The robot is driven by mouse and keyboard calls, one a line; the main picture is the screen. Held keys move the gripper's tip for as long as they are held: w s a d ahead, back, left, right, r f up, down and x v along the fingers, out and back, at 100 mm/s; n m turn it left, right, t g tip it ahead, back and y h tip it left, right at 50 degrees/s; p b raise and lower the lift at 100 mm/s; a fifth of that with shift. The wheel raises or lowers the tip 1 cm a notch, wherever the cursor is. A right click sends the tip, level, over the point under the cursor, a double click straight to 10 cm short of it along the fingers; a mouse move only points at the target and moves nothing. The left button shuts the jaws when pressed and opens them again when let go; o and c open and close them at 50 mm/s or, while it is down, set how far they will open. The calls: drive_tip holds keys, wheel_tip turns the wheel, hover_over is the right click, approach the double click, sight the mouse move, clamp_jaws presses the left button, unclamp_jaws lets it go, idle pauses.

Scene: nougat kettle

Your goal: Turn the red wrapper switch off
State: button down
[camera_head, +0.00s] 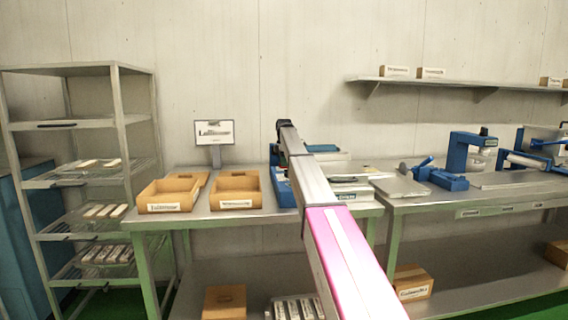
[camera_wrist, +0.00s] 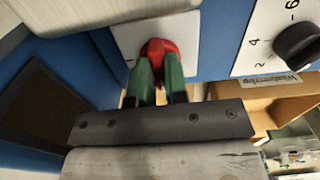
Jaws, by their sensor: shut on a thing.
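The red wrapper switch (camera_wrist: 158,48) shows in the wrist view, on a pale plate (camera_wrist: 184,32) set in a blue panel. My gripper (camera_wrist: 159,70) reaches it with its two green fingers, which are shut on the red switch. The fingers cover its lower part, and I cannot tell which way the switch is set. In the head view my arm stretches to the blue machine (camera_head: 283,188) on the left table, and its end hides the switch there.
A black dial (camera_wrist: 297,46) with numbers sits to the right of the switch. Cardboard trays (camera_head: 168,195) stand left of the machine, below a small sign (camera_head: 214,132). Blue machines (camera_head: 467,152) stand on the right table. A shelf rack (camera_head: 118,120) is at the left.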

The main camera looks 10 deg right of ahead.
drive_tip(key=c, duration=1.1)
unclamp_jaws()
drive_tip(key=shift+c, duration=0.2)
drive_tip(key=shift+r, duration=0.1)
wheel_tip(320, 180, up, 11)
drive_tip(key=shift+f, duration=0.2)
